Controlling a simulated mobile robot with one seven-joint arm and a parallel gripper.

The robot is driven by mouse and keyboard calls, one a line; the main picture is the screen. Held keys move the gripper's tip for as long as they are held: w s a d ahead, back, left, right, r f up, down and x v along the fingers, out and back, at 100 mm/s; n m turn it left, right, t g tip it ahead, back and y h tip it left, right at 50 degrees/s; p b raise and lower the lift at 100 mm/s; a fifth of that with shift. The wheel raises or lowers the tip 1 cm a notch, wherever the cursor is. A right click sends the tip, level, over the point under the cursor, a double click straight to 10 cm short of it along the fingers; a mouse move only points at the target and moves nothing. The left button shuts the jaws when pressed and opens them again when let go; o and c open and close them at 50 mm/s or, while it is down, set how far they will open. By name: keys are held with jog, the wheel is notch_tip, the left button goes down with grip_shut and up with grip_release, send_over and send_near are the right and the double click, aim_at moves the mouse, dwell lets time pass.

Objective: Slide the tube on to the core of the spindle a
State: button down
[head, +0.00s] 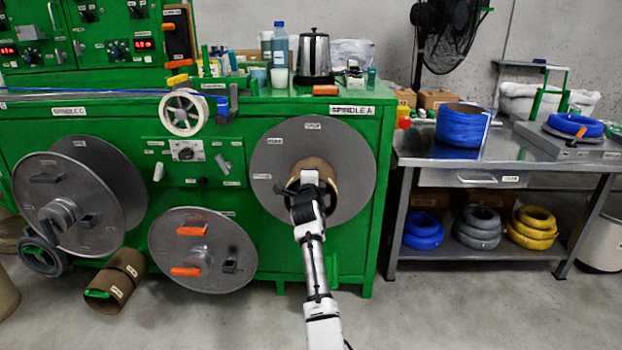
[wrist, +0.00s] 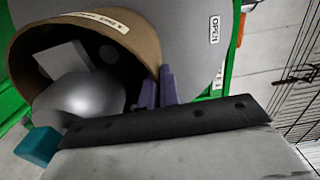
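Spindle A is the large grey disc (head: 340,150) on the right of the green machine's front, under the label "SPINDLE A". A brown cardboard tube (head: 329,178) stands out from its middle, partly hidden behind my gripper. In the wrist view, the tube (wrist: 140,30) is an open ring with a white label. The rounded grey metal core (wrist: 80,97) shows inside it, so the tube is around the core. My gripper (wrist: 158,88) has its two purple fingers close together at the tube's right rim, seemingly one on each side of the wall. How far the tube sits along the core is hidden.
Spindle C (head: 62,195) and another grey spindle disc (head: 200,248) are left of spindle A. Another brown tube (head: 122,275) lies on the floor. A metal table (head: 470,150) with a blue cable coil (head: 462,125) stands to the right.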

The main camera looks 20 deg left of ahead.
jog(key=shift+w+a, duration=0.1)
jog(key=shift+w, duration=0.1)
jog(key=shift+r, duration=0.1)
dwell(0.5)
jog(key=shift+f+b, duration=0.7)
jog(key=shift+b, duration=0.1)
jog(key=c, duration=1.8)
grip_release()
jog(key=shift+w+f, duration=0.1)
jog(key=o, duration=0.7)
jog(key=shift+r, duration=0.2)
jog(key=shift+f+b, duration=0.35)
jog(key=shift+f, duration=0.2)
jog(key=shift+c, duration=1.4)
jog(key=shift+p+v, duration=0.3)
jog(key=shift+v, duration=0.5)
jog(key=shift+c, duration=0.3)
